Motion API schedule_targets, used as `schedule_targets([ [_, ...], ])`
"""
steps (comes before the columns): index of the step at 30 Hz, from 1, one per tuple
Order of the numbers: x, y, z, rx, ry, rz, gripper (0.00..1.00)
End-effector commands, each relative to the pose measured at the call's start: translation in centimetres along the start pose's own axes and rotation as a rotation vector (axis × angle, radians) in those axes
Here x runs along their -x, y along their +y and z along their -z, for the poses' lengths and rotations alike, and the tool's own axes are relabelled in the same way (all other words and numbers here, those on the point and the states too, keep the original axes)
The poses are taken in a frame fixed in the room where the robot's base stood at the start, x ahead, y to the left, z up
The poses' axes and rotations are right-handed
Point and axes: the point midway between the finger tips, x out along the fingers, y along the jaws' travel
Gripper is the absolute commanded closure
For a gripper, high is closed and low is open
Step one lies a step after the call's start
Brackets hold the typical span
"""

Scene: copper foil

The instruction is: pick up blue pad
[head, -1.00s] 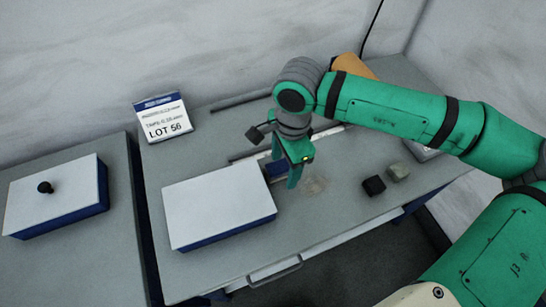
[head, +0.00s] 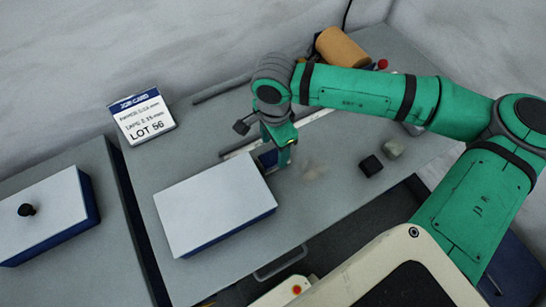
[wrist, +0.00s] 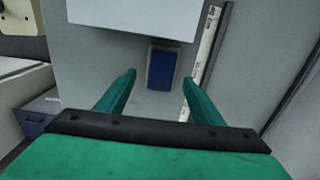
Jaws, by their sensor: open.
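The blue pad (wrist: 162,68) is a small dark blue rectangular block with a grey border. It lies on the grey bench beside the large white-topped box. In the wrist view my gripper (wrist: 159,78) is open and empty, its two green fingers spread with the pad ahead, in line with the gap between them. In the head view my gripper (head: 281,163) points down just right of the pad (head: 267,158) and hides part of it. I cannot tell the exact height of the fingertips above the bench.
The white-topped blue box (head: 215,202) stands close to the pad. A steel ruler (wrist: 207,45) lies on the pad's other side. A black block (head: 370,166) and a grey block (head: 392,148) sit to the right. A LOT 56 card (head: 142,116) stands at back left.

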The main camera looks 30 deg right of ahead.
Motion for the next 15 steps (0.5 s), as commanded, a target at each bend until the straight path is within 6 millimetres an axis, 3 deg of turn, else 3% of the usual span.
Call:
schedule_targets([
  [9, -4.1, -0.3, -0.1, -0.001, -0.002, -0.001, 0.39],
  [15, -4.6, -0.4, -0.1, 0.001, 0.0, 0.002, 0.39],
])
